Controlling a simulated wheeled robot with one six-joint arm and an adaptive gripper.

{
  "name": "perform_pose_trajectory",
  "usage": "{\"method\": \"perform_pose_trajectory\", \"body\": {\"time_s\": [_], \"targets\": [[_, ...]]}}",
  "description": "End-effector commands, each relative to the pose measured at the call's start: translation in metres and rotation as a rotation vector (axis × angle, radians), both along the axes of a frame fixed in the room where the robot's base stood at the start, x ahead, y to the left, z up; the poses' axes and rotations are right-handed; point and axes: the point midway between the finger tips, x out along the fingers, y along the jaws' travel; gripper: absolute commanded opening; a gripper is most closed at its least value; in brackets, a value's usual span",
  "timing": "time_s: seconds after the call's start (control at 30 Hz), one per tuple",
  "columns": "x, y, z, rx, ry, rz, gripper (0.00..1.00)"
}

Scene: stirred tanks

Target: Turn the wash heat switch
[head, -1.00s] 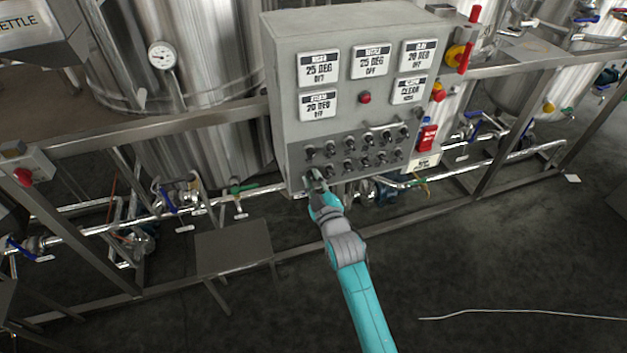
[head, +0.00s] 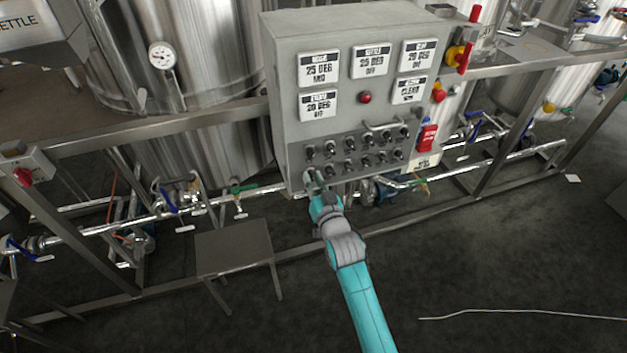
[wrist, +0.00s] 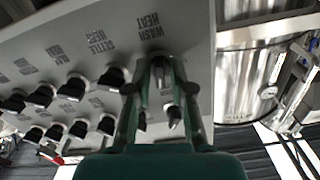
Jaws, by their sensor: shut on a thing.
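The wash heat switch (wrist: 161,72) is a dark rotary knob under an upside-down WASH HEAT label (wrist: 150,32) in the wrist view. It is the end knob of its row. My gripper (wrist: 160,62) is shut on it, one finger on each side. In the head view my gripper (head: 310,174) reaches the lower left corner of the grey control box (head: 345,118) and hides the switch there. The top-left display (head: 318,68) reads 25 DEG, with a small, blurred line below.
Several other black knobs (head: 350,160) sit close by in rows on the same panel. A handle bar (head: 384,125) stands out above them. A red lamp (head: 365,97) is higher up. A small metal table (head: 232,250) and pipes are at lower left; the floor at right is mostly clear.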

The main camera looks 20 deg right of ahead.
Motion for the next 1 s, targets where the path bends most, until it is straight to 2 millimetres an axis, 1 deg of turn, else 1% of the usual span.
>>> {"method": "perform_pose_trajectory", "body": {"time_s": [0.3, 0.83, 0.87, 0.9, 1.0], "targets": [[-0.0002, 0.0001, -0.0007, 0.114, 0.001, 0.000, 0.00], [-0.0002, 0.0000, -0.0007, 0.134, 0.001, 0.000, 0.00], [-0.0002, 0.0000, -0.0007, 0.134, 0.001, 0.000, 0.27], [-0.0002, 0.0000, -0.0007, 0.134, 0.001, 0.000, 0.35], [-0.0001, -0.0001, -0.0006, 0.134, 0.001, 0.000, 0.35]]}}
